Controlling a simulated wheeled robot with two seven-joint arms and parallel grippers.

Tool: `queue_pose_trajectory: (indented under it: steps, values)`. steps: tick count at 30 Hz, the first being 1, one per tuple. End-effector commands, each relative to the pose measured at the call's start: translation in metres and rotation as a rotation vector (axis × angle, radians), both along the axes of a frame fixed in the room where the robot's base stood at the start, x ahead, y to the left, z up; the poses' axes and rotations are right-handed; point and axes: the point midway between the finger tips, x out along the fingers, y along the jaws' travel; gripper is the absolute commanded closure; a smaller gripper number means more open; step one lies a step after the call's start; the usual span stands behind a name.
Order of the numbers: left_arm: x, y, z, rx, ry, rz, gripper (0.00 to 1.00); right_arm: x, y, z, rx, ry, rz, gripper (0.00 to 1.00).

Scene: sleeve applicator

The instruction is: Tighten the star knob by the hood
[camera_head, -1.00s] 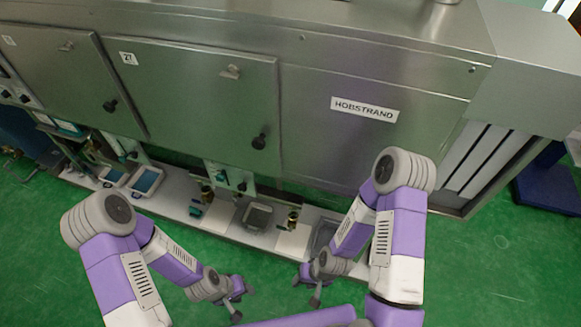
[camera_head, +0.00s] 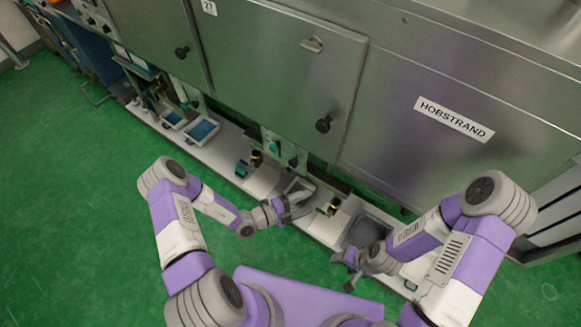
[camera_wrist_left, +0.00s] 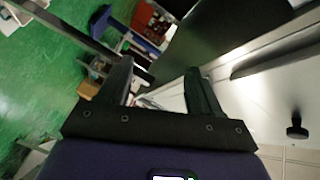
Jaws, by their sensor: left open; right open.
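A black knob (camera_head: 323,124) sits low on the right steel door of the hood, and a second black knob (camera_head: 181,51) on the door to its left. Their lobes are too small to make out. The left wrist view shows one black knob (camera_wrist_left: 297,128) at the right, on a pale surface, outside the jaws. My left gripper (camera_head: 296,206) is open and empty, over the front of the shelf below the doors and well below the nearer knob. Its two dark fingers (camera_wrist_left: 157,75) are spread in the left wrist view. My right gripper (camera_head: 345,271) is open, low by the shelf's front edge.
The steel hood (camera_head: 270,75) carries a HOBSTRAND label (camera_head: 454,119). Below it, a pale shelf (camera_head: 228,160) holds blue trays (camera_head: 202,130), a grey tray (camera_head: 368,231) and brass fittings (camera_head: 334,206). The green floor (camera_head: 70,190) is clear at the left.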

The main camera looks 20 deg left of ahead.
Motion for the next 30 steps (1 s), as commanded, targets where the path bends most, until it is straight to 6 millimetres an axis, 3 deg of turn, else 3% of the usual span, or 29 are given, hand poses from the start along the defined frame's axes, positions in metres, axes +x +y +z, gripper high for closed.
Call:
queue_pose_trajectory:
  steps: [3,6,9,13,24,30]
  values:
    - [0.04,0.052,-0.007,-0.222,0.134,0.304,0.36,0.0,0.0,-0.003,0.0,0.0,0.0,0.36]
    - [0.057,0.086,-0.011,-0.352,0.185,0.466,0.36,0.0,0.0,-0.003,0.0,0.0,0.0,0.36]
    - [0.065,0.103,-0.013,-0.421,0.206,0.548,0.36,0.0,0.0,-0.004,0.0,0.0,0.0,0.36]
    - [0.078,0.105,-0.014,-0.443,0.21,0.574,0.36,0.0,0.0,-0.006,0.0,0.0,0.0,0.36]
    - [0.128,0.086,-0.014,-0.438,0.211,0.57,0.36,0.0,0.0,-0.013,0.0,0.0,0.0,0.36]
    - [0.136,0.083,-0.013,-0.439,0.213,0.571,0.36,0.0,0.0,-0.014,0.0,0.0,0.0,0.36]
